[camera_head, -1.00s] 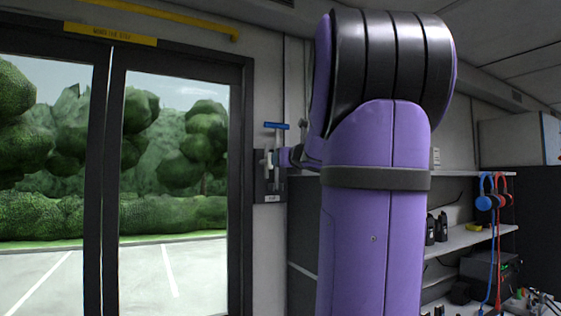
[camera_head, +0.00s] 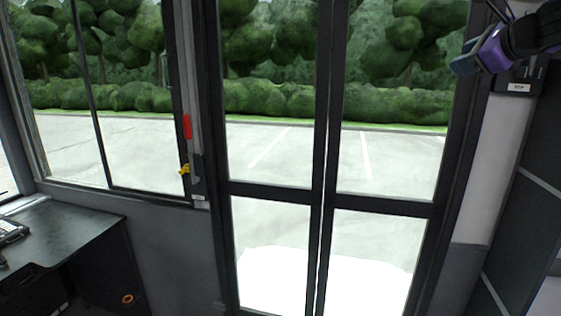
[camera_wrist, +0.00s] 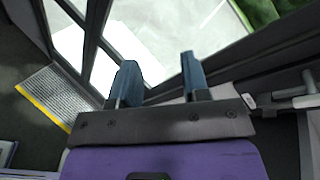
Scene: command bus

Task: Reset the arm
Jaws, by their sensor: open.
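My arm is purple with black joints. Only its end shows in the head view, at the upper right corner, with my gripper (camera_head: 466,60) in front of the right door frame. The rest of the arm is out of that view. In the wrist view my gripper (camera_wrist: 160,82) is open, with two blue-grey fingers apart and nothing between them. The glass double door (camera_wrist: 150,45) lies beyond the fingers.
A grey lever handle (camera_wrist: 297,97) is at the right of the wrist view, close to my gripper. A step with a yellow edge (camera_wrist: 50,95) lies at the left.

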